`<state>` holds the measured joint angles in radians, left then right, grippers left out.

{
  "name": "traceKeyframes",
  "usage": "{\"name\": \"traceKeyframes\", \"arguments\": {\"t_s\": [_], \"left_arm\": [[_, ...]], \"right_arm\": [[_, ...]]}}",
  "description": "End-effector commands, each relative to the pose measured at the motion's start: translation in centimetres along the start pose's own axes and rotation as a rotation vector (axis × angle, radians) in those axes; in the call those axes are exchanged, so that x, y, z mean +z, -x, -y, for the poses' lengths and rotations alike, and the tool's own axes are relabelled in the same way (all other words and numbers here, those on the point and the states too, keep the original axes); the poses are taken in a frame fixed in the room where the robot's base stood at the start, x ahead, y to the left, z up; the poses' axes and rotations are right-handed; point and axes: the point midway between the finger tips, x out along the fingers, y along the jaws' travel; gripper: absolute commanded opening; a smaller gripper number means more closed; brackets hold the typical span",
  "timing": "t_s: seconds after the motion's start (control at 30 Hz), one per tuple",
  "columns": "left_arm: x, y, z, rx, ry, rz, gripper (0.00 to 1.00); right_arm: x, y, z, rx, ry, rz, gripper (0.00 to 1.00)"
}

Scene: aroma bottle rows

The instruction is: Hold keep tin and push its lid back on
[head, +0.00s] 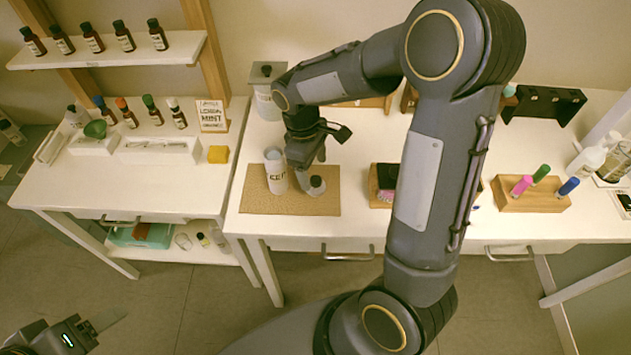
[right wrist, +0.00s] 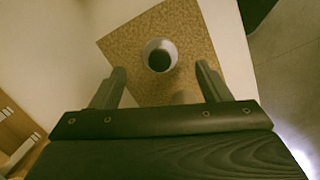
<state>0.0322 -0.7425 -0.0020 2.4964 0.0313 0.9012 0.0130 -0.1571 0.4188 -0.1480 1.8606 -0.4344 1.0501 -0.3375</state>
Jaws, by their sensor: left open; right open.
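The KEEP tin (head: 275,174), a pale cylinder with dark lettering, stands upright on a cork mat (head: 243,205). In the right wrist view the tin (right wrist: 151,47) is open at the top, with a dark inside. A small pale piece with a grey top (head: 315,185) is on the mat to its right; I cannot tell whether it is the lid. My right gripper (head: 308,165) is open and empty above the mat beside the tin; its fingers show in the right wrist view (right wrist: 162,82). My left gripper (head: 95,328) is open and empty, low at the far left, away from the tables.
A lidded canister (head: 267,95) stands behind the mat. The left table holds a MINT sign (head: 212,115), a yellow block (head: 218,154) and bottles. My right arm hides the middle of the table.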

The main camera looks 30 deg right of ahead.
Motion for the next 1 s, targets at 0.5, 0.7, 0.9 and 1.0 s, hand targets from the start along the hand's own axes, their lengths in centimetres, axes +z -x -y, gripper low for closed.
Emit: {"name": "traceKeyframes", "arguments": {"t_s": [0.5,0.7,0.9,1.0], "left_arm": [[-0.5,1.0,-0.5,0.0,0.0,0.0,0.63],[-0.5,1.1,-0.5,0.0,0.0,0.0,0.63],[-0.5,1.0,-0.5,0.0,0.0,0.0,0.63],[-0.5,1.0,-0.5,0.0,0.0,0.0,0.63]], "right_arm": [[0.0,-4.0,0.0,-0.003,0.001,0.004,0.7],[-0.1,-5.2,-0.1,0.0,0.0,-0.001,0.7],[-0.1,-5.2,-0.1,0.0,0.0,-0.001,0.7],[-0.1,-5.2,-0.1,0.0,0.0,-0.001,0.67]]}}
